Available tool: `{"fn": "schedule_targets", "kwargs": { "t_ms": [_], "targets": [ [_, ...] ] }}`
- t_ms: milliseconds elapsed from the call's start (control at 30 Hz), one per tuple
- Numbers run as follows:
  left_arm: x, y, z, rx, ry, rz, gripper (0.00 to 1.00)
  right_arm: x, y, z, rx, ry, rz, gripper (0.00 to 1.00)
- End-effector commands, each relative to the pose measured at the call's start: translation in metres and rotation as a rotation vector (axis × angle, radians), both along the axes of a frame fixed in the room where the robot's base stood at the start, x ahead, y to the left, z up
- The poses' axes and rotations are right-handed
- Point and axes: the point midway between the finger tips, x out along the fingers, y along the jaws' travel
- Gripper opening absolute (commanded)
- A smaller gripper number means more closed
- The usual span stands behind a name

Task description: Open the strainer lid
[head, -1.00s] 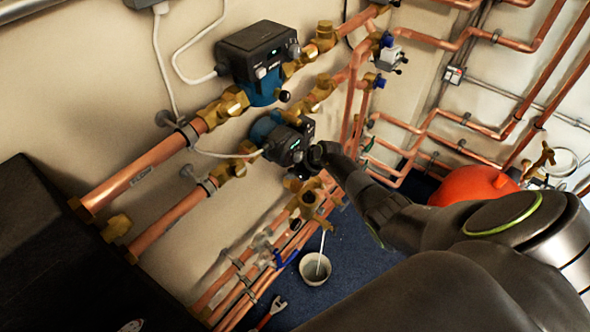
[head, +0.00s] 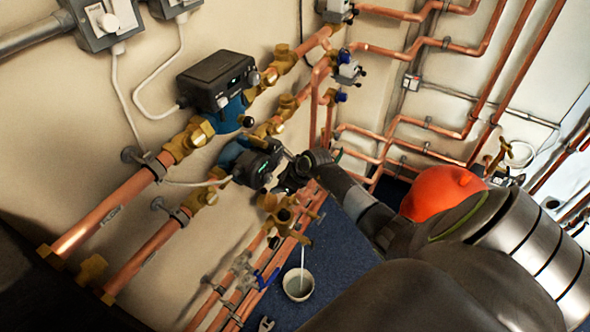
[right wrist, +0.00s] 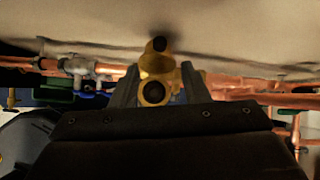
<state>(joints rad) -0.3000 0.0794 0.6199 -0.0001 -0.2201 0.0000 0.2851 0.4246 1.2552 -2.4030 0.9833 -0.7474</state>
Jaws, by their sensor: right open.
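A brass fitting, which I take to be the strainer (head: 276,204), sits on the pipework below the lower pump in the head view. In the right wrist view the brass strainer (right wrist: 160,65) shows straight ahead, with a round end (right wrist: 153,92) that has a dark centre facing me. I cannot tell for sure which part is the lid. My right gripper (head: 290,178) is just above the brass fitting in the head view. In the right wrist view my right gripper (right wrist: 158,70) is open, one finger on each side of the brass; contact cannot be told. My left gripper is out of view.
The upper pump (head: 216,80) and lower pump (head: 250,160) stand on copper pipes along the wall. A small pale cup (head: 298,285) stands on the blue floor (head: 340,260) below. A red rounded vessel (head: 440,190) is beside my right arm.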

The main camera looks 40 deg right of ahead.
Motion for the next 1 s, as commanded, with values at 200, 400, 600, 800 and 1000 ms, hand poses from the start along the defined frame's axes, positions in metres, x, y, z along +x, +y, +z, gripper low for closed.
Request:
{"fn": "schedule_targets", "kwargs": {
  "t_ms": [200,400,600,800,1000],
  "targets": [
    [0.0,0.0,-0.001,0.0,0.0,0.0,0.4,-0.02,-0.009,0.027,-0.005,-0.002,0.001,0.41],
    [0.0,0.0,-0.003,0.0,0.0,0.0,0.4,-0.036,-0.015,0.051,-0.005,-0.003,0.002,0.41],
    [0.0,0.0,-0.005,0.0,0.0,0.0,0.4,-0.047,-0.02,0.068,-0.002,-0.002,0.001,0.41],
    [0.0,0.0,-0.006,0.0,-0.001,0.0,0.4,-0.05,-0.021,0.073,-0.002,-0.001,0.001,0.41],
    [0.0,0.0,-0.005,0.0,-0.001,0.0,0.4,-0.05,-0.021,0.073,-0.001,-0.002,0.0,0.41]
  ]
}}
